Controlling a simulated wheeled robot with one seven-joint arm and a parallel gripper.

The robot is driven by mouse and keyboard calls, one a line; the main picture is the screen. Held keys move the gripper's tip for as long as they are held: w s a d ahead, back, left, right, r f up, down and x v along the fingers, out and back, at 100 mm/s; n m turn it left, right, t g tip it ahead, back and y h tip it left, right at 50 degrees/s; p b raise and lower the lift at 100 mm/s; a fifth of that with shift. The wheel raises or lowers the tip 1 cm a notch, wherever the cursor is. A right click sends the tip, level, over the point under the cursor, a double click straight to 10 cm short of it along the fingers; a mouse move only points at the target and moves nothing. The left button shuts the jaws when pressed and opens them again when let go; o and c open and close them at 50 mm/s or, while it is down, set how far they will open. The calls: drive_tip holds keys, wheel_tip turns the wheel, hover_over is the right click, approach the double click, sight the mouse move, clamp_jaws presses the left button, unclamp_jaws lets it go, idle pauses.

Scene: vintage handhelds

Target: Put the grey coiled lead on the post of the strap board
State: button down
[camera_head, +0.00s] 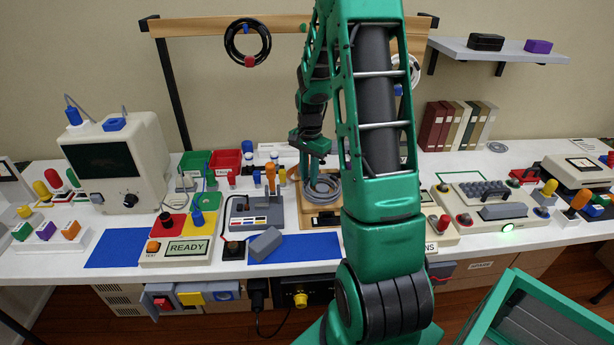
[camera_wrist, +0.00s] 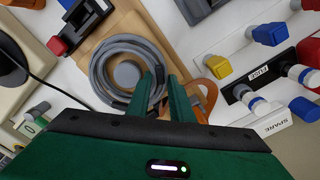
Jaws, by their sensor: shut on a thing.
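The grey coiled lead (camera_head: 334,195) is at a wooden board (camera_head: 304,214) on the bench, behind my arm. In the wrist view the lead (camera_wrist: 97,75) shows as a ring around a round grey piece (camera_wrist: 127,73) over the wooden board (camera_wrist: 103,28). My gripper (camera_head: 314,170) points down at the coil. In the wrist view my gripper (camera_wrist: 163,82) is shut on the right side of the lead's ring. I cannot tell whether the coil rests on the board or hangs just above it. My arm hides part of the board in the head view.
A wooden wall rail (camera_head: 200,27) holds a black coil (camera_head: 236,42). A grey device (camera_head: 250,212) stands left of the board, with a loose grey block (camera_head: 265,244) in front. An orange loop (camera_wrist: 205,92) lies beside my fingers. Blue mats (camera_head: 115,248) leave some free bench.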

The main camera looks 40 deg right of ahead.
drive_tip(key=c, duration=1.8)
unclamp_jaws()
drive_tip(key=shift+c, duration=0.2)
drive_tip(key=shift+r, duration=0.1)
wheel_tip(320, 180, up, 12)
drive_tip(key=s+a+r+n, duration=0.2)
drive_tip(key=s+a+n, duration=0.3)
drive_tip(key=s, duration=0.8)
drive_tip(key=s+a+r+n, duration=0.1)
drive_tip(key=s+a+n, duration=0.4)
drive_tip(key=s+a, duration=0.4)
drive_tip(key=s, duration=0.5)
drive_tip(key=shift+s+r, duration=0.25)
drive_tip(key=shift+r, duration=0.1)
